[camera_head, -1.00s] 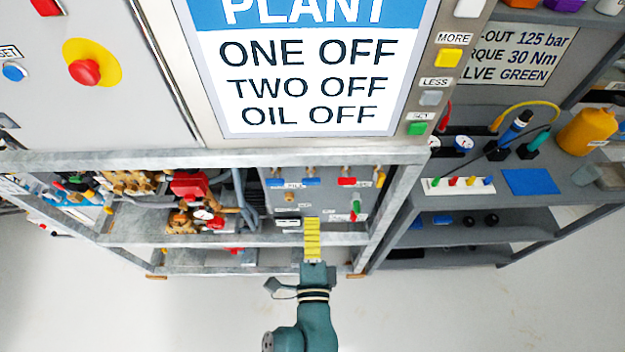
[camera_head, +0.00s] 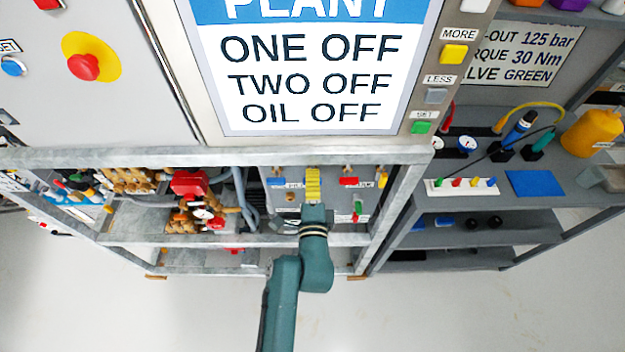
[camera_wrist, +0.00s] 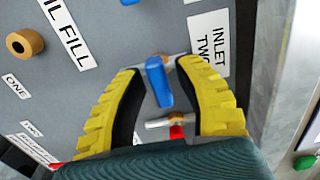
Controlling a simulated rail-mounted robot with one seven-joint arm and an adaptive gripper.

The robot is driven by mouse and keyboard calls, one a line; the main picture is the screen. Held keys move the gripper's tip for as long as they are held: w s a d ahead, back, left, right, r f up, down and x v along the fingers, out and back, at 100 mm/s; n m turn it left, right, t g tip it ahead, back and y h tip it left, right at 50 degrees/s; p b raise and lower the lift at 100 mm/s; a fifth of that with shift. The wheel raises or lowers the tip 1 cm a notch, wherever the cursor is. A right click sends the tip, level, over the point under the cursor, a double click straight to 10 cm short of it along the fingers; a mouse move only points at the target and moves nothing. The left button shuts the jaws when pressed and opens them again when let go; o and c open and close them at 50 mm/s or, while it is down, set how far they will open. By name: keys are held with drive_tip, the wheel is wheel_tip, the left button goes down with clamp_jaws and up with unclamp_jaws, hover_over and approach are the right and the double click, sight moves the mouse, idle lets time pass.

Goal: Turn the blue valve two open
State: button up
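The blue valve handle (camera_wrist: 158,82) stands out from the grey panel in the wrist view, beside a label (camera_wrist: 208,45) reading INLET TWO. My gripper (camera_wrist: 160,68) has its yellow fingers spread, one on each side of the handle. Gaps show between the handle and both fingers. In the head view my gripper (camera_head: 313,183) is at the panel on the shelf and hides this handle.
A red handle (camera_wrist: 177,132) on a metal stem sits close below the blue one, between the fingers. A brass knob (camera_wrist: 25,43) is at left. The frame's grey post (camera_head: 395,205) stands right of my arm. A red part (camera_head: 190,183) is left of the panel.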

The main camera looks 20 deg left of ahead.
clamp_jaws()
drive_tip(key=shift+f+n, duration=0.15)
drive_tip(key=shift+n, duration=0.35)
drive_tip(key=n+b, duration=0.2)
drive_tip(key=n, duration=0.3)
drive_tip(key=shift+f+n+b, duration=0.1)
drive_tip(key=shift+n+b, duration=0.2)
drive_tip(key=shift+b, duration=0.05)
drive_tip(key=n+b, duration=0.3)
drive_tip(key=n, duration=0.3)
drive_tip(key=n+b, duration=0.2)
drive_tip(key=n, duration=0.3)
drive_tip(key=shift+n, duration=0.3)
drive_tip(key=shift+o, duration=1.2)
unclamp_jaws()
drive_tip(key=shift+r, duration=0.2)
